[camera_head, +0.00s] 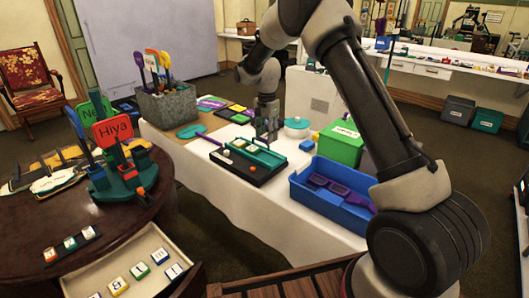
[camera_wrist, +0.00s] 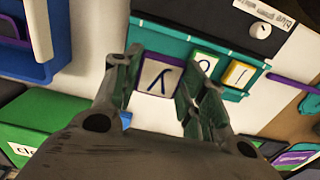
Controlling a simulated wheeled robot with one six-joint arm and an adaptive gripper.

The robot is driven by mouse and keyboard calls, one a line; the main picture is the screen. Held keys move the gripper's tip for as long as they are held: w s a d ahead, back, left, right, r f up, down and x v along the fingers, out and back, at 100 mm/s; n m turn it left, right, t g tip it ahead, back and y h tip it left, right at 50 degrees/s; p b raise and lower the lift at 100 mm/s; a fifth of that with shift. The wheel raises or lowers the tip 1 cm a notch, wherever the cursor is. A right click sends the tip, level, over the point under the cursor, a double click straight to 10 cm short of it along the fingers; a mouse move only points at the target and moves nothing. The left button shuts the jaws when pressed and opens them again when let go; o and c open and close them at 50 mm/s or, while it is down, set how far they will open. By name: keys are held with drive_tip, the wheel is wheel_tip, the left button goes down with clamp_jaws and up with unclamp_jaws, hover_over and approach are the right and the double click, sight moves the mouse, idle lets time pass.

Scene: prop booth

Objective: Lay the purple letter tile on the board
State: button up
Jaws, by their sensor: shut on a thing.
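My gripper (camera_wrist: 158,88) is shut on the purple letter tile (camera_wrist: 157,76), a white-faced tile with a purple edge and a dark letter. The tile sits between the fingertips, over or against the teal strip of the board (camera_wrist: 170,45); I cannot tell whether it touches. A green-edged tile (camera_wrist: 205,65) and a yellow-edged tile (camera_wrist: 239,75) lie on that strip, just right of the tile. In the head view my gripper (camera_head: 266,136) is at the far right end of the black and teal board (camera_head: 262,172); the held tile is not clear there.
A blue crate (camera_head: 305,195) with purple things and a green box (camera_head: 340,146) stand right of the board. A grey bin of utensils (camera_head: 168,104) is behind left. A round table (camera_head: 55,220) with a sign stand is at left. White cloth is bare in front.

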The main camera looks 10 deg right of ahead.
sight(267, 158)
wheel_tip(267, 158, down, 8)
drive_tip(key=shift+f, duration=0.1)
drive_tip(key=shift+f, duration=0.1)
idle(0.3)
drive_tip(key=o, duration=0.9)
